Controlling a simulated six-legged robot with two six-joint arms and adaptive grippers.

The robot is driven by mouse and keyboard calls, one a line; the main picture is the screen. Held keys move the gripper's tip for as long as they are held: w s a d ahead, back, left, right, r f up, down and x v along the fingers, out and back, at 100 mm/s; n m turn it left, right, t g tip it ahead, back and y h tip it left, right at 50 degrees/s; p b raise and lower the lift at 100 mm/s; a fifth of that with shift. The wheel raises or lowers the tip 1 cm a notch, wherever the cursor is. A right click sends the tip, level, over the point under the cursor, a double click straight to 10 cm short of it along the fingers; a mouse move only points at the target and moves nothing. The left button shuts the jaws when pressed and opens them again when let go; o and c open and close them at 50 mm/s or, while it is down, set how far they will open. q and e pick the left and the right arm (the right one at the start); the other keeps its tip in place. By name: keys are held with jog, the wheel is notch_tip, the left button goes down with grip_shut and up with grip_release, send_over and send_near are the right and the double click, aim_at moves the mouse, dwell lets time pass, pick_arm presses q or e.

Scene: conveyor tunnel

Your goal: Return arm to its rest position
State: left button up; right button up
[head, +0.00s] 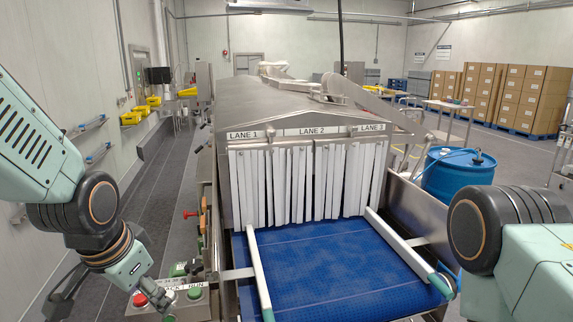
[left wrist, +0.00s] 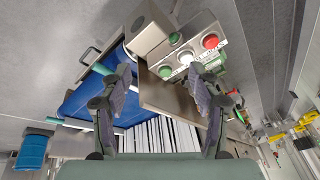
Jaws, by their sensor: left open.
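My left arm comes in from the left in the head view, bent downward. Its gripper (head: 150,292) hangs over the button panel at the lower left and partly covers it. In the left wrist view the two dark fingers of the left gripper (left wrist: 163,88) stand wide apart with nothing between them but the view of the panel behind. My right arm shows at the lower right of the head view. Its gripper is outside the picture.
The button panel has a red button (head: 140,300) and a green button (head: 195,293). A blue conveyor belt (head: 325,270) runs into a steel tunnel (head: 290,105) behind white strip curtains (head: 310,185). A blue drum (head: 455,175) stands right. Grey floor lies left of the machine.

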pick_arm(q)
jog(key=s+f+n+t+b, duration=0.15)
jog(key=f+b, duration=0.45)
jog(key=f, duration=0.8)
jog(key=s+f+n+b, duration=0.25)
jog(key=f+b, duration=0.35)
jog(key=f, duration=0.8)
jog(key=s+f+n+g+b, duration=0.1)
jog(key=s+f+g+b, duration=0.4)
jog(key=s+f+b, duration=0.7)
jog(key=s+f, duration=1)
jog(key=f, duration=0.5)
jog(key=shift+n+b, duration=0.3)
jog(key=shift+b, duration=0.1)
jog(key=shift+w, duration=0.1)
